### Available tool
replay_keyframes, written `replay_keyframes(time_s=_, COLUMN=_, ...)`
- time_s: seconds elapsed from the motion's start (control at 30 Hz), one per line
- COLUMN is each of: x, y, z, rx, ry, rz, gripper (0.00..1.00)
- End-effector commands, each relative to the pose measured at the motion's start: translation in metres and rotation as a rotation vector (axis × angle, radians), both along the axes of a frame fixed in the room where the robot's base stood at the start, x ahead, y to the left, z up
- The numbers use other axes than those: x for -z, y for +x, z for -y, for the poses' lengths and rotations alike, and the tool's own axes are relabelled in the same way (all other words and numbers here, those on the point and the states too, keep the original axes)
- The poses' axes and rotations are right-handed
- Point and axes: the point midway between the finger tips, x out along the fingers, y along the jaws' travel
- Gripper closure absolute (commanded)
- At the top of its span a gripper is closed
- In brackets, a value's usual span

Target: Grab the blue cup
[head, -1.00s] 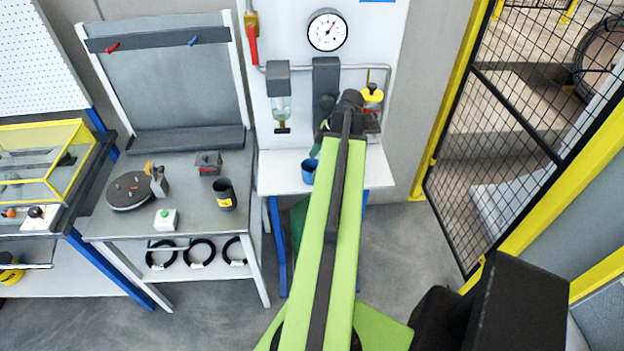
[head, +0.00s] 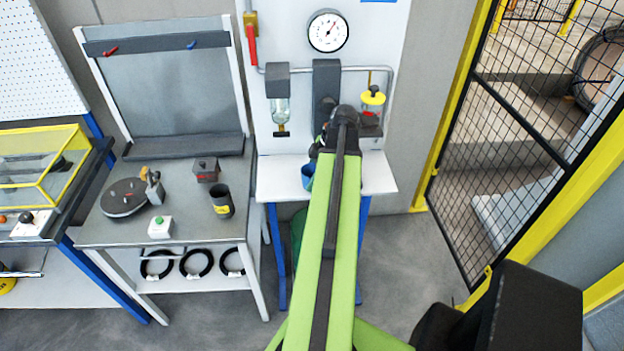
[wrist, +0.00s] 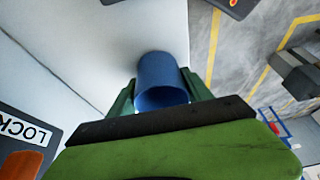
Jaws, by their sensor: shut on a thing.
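The blue cup (wrist: 160,78) is between the two green fingers of my gripper (wrist: 160,95) in the wrist view. The fingers are closed against its sides, one on each side. In the head view the blue cup (head: 307,174) shows only in part at the left edge of my green arm, over the small white table. I cannot tell whether the cup still touches the white surface.
The white table (head: 377,178) has free room to the right. Behind it stands a panel with a gauge (head: 328,31) and a yellow-topped vessel (head: 372,98). A mesh fence (head: 500,160) stands at right.

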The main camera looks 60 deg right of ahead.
Motion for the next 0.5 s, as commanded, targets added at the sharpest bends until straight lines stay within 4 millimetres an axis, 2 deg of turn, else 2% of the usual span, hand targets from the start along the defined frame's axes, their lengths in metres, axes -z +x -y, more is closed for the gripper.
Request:
replay_keyframes(time_s=0.03, x=0.0, y=0.0, z=0.0, rx=0.0, ry=0.0, rz=0.0, gripper=0.73)
replay_keyframes(time_s=0.1, x=0.0, y=0.0, z=0.0, rx=0.0, ry=0.0, rz=0.0, gripper=0.8)
replay_keyframes(time_s=0.33, x=-0.001, y=0.0, z=0.0, rx=0.001, ry=0.0, rz=0.0, gripper=0.81)
replay_keyframes(time_s=0.5, x=-0.015, y=0.0, z=0.0, rx=0.001, ry=0.0, rz=0.0, gripper=0.81)
